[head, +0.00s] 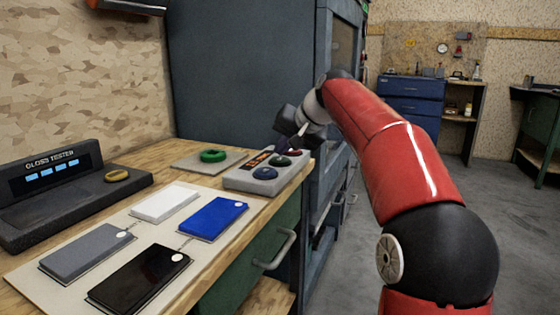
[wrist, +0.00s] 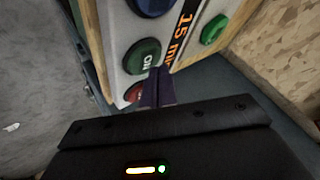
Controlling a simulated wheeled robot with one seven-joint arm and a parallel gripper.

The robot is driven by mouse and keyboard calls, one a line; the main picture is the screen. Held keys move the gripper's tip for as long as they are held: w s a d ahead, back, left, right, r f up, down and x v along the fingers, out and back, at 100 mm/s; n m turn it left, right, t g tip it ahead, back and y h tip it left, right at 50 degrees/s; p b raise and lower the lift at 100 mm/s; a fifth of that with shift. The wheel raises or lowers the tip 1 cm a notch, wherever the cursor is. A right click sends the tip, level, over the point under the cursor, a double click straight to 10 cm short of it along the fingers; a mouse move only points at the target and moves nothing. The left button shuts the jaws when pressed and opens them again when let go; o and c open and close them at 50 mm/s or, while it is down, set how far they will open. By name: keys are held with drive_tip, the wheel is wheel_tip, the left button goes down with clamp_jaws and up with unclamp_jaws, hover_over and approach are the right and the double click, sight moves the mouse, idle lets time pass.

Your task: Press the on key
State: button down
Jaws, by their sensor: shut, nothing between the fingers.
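The control box (head: 240,180) sits on the bench's far end, with a display reading 15. Its green ON key (wrist: 142,56) shows in the wrist view between a blue key (wrist: 152,4) and a red key (wrist: 133,92). In the head view the green key (head: 280,161) is the middle one of the row. My gripper (wrist: 157,72) is shut and empty, its tips beside the ON key's lower right edge. In the head view my gripper (head: 281,148) is over the box's back edge. I cannot tell whether the tips touch the key.
A green ring-shaped piece (head: 213,155) lies on a plate left of the box. Coloured panels, such as the blue one (head: 213,217), lie on a white sheet nearer. A gloss tester (head: 60,190) stands at left. A tall dark cabinet (head: 240,70) rises behind.

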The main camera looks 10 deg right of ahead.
sight(283, 160)
drive_tip(key=shift+f+b, duration=0.3)
drive_tip(key=shift+f, duration=0.3)
idle(0.7)
drive_tip(key=shift+r+p, duration=0.8)
drive_tip(key=shift+p, duration=0.05)
drive_tip(key=shift+r, duration=0.1)
wheel_tip(283, 160, up, 5)
drive_tip(key=p, duration=0.5)
idle(0.3)
